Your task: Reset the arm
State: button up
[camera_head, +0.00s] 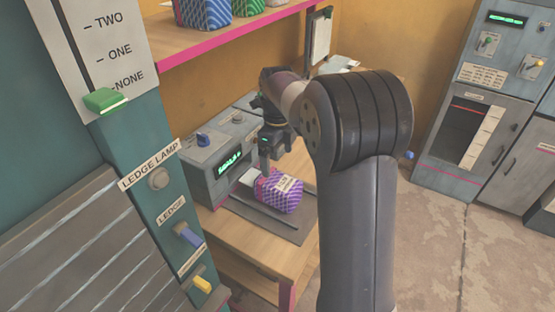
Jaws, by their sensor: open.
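My arm rises in the middle of the head view and bends away toward a wooden table. My gripper (272,158) points down in front of a grey machine with a green display, partly hidden by my own arm. It is open. A purple patterned package (278,190) with a pale label sits on a dark mat (305,222) just below the gripper. I cannot tell whether the fingertips touch the package.
The grey machine (205,160) stands left of the package on the table (245,238). A pink-edged shelf (235,35) with several packages hangs above. A teal panel (135,140) with switches is close at left. Grey cabinets (475,120) stand at right. Floor (430,250) between is clear.

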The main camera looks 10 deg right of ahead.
aim_at(278, 180)
notch_tip(278, 180, down, 12)
jog(key=shift+p, duration=0.55)
jog(key=shift+r, duration=1.9)
